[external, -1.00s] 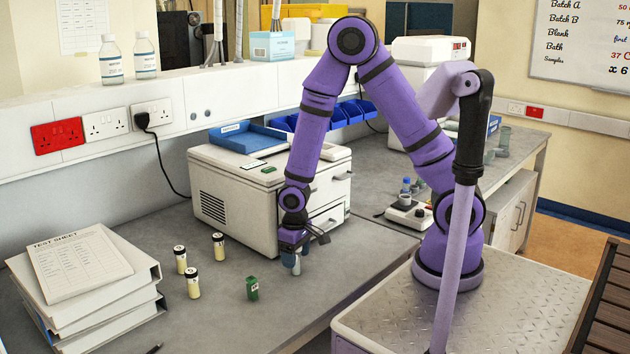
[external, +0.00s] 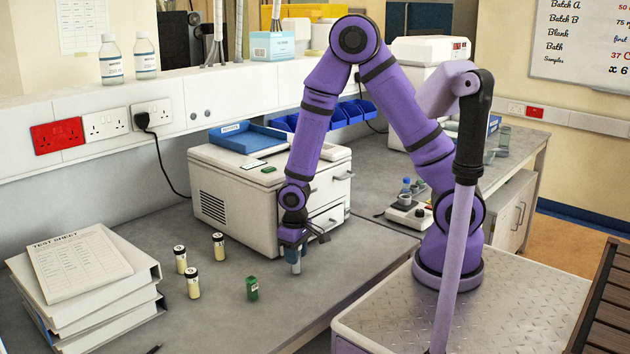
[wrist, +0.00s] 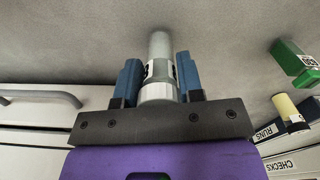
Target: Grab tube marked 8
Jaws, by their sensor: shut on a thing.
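A grey tube (wrist: 160,45) with a white band near its cap end stands between the two blue fingers of my gripper (wrist: 157,78) in the wrist view. A dark mark on a white label shows at its side, partly hidden by the fingers, and I cannot read it for sure. In the external view my gripper (external: 292,246) is low over the bench, shut on the tube (external: 296,267), whose lower part shows below the fingers. The tube looks upright and at or close to the bench top; I cannot tell whether it touches.
A white drawer unit (external: 235,205) stands close behind my gripper. Left of it are a green block (external: 252,288) and yellow vials with dark caps (external: 193,284). Stacked binders (external: 85,290) lie at the far left. The bench front edge is near on the right.

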